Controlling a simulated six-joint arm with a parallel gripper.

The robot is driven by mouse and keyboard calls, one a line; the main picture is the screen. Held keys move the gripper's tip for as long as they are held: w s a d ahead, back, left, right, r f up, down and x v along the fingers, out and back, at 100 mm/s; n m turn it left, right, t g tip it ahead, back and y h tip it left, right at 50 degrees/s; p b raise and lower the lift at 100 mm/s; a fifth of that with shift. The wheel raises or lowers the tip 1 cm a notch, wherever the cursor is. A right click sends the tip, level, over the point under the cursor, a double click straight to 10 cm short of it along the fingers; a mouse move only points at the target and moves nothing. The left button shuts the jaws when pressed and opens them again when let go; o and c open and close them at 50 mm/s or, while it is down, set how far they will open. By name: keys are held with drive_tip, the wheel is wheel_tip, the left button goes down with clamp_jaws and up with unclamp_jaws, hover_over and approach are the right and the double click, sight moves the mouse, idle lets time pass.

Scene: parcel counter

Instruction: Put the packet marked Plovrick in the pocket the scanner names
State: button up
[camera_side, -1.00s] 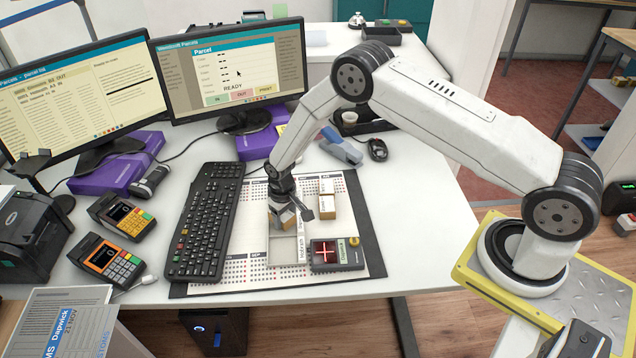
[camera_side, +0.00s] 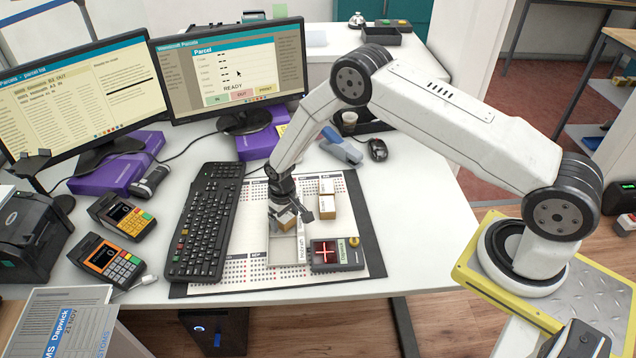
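My gripper (camera_side: 290,210) points down over the far end of a pale tray (camera_side: 284,248) on the calendar mat. A small tan packet (camera_side: 286,217) is between or just below its fingers; I cannot tell whether they grip it. Lettering on the tray is too small to read.
A black keyboard (camera_side: 205,222) lies left of the tray. A blue and grey handheld device (camera_side: 341,146) and a black mouse (camera_side: 377,149) lie behind the packets. Two card terminals (camera_side: 107,259) stand at the left. The right of the desk is clear.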

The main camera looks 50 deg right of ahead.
sight(286, 217)
drive_tip(key=shift+r, duration=0.1)
drive_tip(key=shift+r, duration=3.8)
drive_tip(key=shift+r, duration=0.1)
drive_tip(key=shift+s+r, duration=0.2)
drive_tip(key=shift+r, duration=0.3)
drive_tip(key=s+d+r+t, duration=0.1)
drive_tip(key=s+d+r, duration=0.1)
drive_tip(key=s+r, duration=1.2)
drive_tip(key=s, duration=0.2)
drive_tip(key=s+d+r+t, duration=0.1)
drive_tip(key=s+r, duration=0.2)
drive_tip(key=s, duration=0.3)
drive_tip(key=shift+r+t, duration=0.3)
drive_tip(key=shift+r, duration=0.05)
